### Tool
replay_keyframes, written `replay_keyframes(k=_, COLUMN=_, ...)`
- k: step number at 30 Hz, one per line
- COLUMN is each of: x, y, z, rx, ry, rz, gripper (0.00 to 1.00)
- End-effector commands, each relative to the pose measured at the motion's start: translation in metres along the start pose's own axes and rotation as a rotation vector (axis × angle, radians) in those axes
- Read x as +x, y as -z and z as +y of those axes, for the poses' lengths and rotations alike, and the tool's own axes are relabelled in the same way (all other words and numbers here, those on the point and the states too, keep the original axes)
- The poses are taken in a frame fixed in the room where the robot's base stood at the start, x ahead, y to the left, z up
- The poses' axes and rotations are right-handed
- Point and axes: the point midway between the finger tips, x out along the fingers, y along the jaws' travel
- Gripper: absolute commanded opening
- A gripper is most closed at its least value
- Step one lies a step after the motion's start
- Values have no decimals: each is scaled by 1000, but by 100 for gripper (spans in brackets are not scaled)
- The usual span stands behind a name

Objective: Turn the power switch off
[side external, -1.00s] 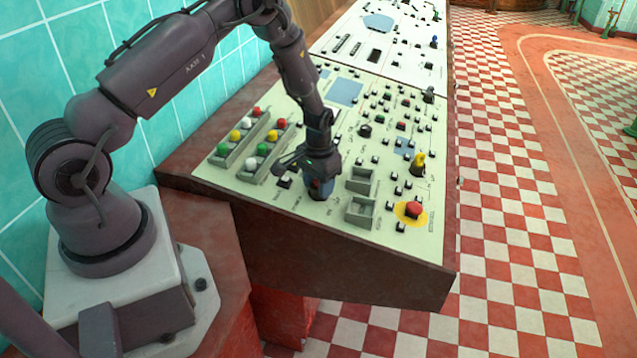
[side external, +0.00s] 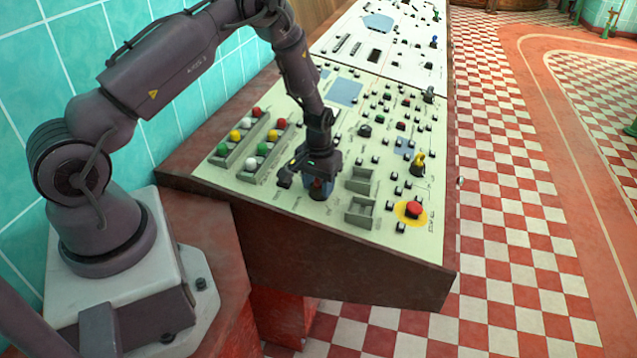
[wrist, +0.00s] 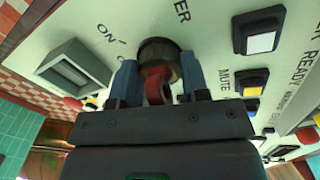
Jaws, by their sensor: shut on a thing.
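The power switch (wrist: 156,86) shows in the wrist view as a red lever on a round dark base, set in the cream panel. Lettering ending in "ER" and an "ON" mark are printed beside it; other lettering is partly hidden. My gripper (wrist: 160,78) has its two blue fingers on either side of the red lever, shut on it. In the side external view my gripper (side external: 319,188) is down at the panel's near part and largely hides the switch.
The sloping control panel (side external: 300,205) carries several coloured knobs in slots at left. Two grey boxes (side external: 361,180) stand right of my gripper. A red mushroom button (side external: 414,209) on yellow and a yellow knob (side external: 419,160) are further right. A square button (wrist: 258,40) sits close by.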

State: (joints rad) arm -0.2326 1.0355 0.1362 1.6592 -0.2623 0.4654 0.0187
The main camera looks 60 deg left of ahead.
Motion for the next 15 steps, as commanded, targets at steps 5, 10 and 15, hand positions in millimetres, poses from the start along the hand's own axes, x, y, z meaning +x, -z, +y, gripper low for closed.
replay_keyframes(k=5, x=-1, y=1, z=0, rx=-5, ry=-1, rz=2, gripper=18)
replay_keyframes(k=10, x=-1, y=1, z=0, rx=-4, ry=-1, rz=2, gripper=62)
replay_keyframes(k=15, x=-1, y=0, z=0, rx=-3, ry=-1, rz=1, gripper=67)
